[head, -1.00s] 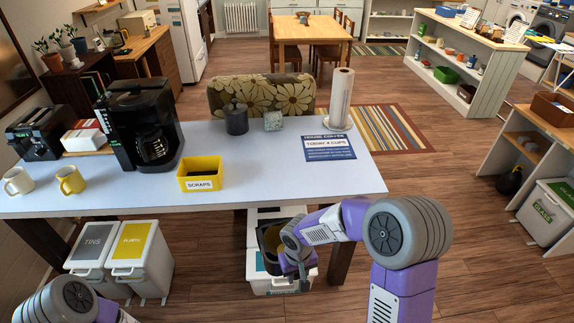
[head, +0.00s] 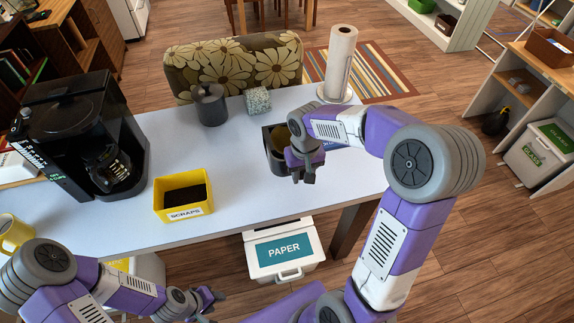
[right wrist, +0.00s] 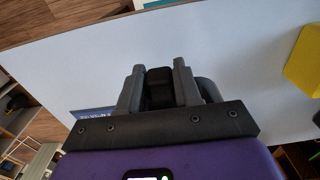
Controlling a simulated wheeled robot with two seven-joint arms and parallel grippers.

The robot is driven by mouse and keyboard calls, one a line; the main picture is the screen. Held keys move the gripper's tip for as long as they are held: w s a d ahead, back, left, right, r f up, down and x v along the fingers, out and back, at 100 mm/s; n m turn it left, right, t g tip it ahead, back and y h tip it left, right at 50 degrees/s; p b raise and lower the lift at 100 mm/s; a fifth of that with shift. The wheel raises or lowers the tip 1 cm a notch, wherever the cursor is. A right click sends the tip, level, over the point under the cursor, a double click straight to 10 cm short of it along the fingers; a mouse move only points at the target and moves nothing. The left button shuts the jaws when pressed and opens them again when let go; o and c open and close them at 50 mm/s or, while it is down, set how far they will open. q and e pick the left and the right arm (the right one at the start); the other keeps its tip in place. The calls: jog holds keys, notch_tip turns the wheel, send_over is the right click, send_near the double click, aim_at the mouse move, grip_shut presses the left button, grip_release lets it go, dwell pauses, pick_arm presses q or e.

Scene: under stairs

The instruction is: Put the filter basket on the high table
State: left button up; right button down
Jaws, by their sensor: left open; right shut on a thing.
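The filter basket (head: 270,145) is a dark, open-topped cup with something yellow-brown inside. In the head view it appears over the right part of the pale high table (head: 235,150); I cannot tell whether it touches the top. My right gripper (head: 305,172) is shut on it, hiding its right side. In the right wrist view, the fingers (right wrist: 158,88) close on a black part of the basket, with its grey curved body (right wrist: 209,88) partly hidden behind. My left gripper (head: 212,299) is open and empty, low in front of the table's front edge.
A yellow scraps bin (head: 183,193), a black coffee maker (head: 85,135), a dark canister (head: 210,105), a speckled cube (head: 258,100) and a paper towel roll (head: 340,62) stand on the table. The paper bin (head: 281,250) is below. The table's middle is clear.

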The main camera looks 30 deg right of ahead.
jog(key=f, duration=0.2)
jog(key=s+f, duration=0.1)
jog(key=f, duration=0.1)
jog(key=shift+f+b, duration=0.4)
notch_tip(320, 180, down, 4)
jog(key=shift+w+f+b, duration=0.15)
jog(key=shift+f+b, duration=0.05)
jog(key=shift+b, duration=0.2)
jog(key=shift+w+f, duration=0.1)
jog(key=shift+f, duration=0.1)
jog(key=c, duration=0.8)
grip_release()
